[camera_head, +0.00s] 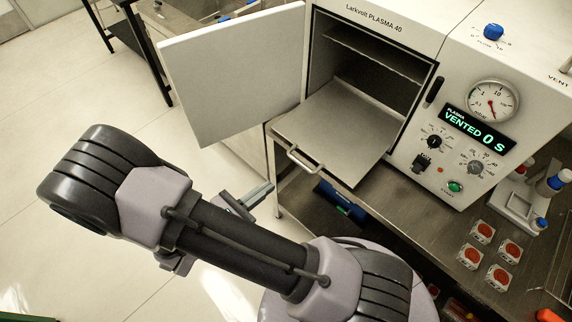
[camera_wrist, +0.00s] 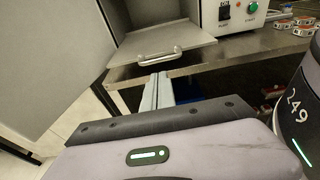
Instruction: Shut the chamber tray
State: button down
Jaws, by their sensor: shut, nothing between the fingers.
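The chamber tray (camera_head: 343,130) is a flat metal plate slid out of the front of the plasma machine. It also shows in the wrist view (camera_wrist: 165,43). Its bar handle (camera_head: 301,161) is on the front edge, and the handle shows in the wrist view (camera_wrist: 159,57). The chamber (camera_head: 365,75) behind it is open, and its door (camera_head: 235,75) is swung out to the left. My gripper (camera_head: 270,187) is shut and empty, below and to the left of the handle, apart from it. In the wrist view the fingers (camera_wrist: 157,78) point toward the handle.
The machine's display (camera_head: 480,130) reads VENTED 0 S. Several small boxes with red discs (camera_head: 483,232) lie on the metal bench (camera_head: 420,215) at right, near a rack of bottles (camera_head: 520,205). The open door stands left of the tray. The floor at left is clear.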

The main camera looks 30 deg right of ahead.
jog(key=b+x, duration=0.3)
jog(key=x, duration=0.7)
jog(key=shift+w+d+f, duration=0.1)
jog(key=shift+d, duration=0.05)
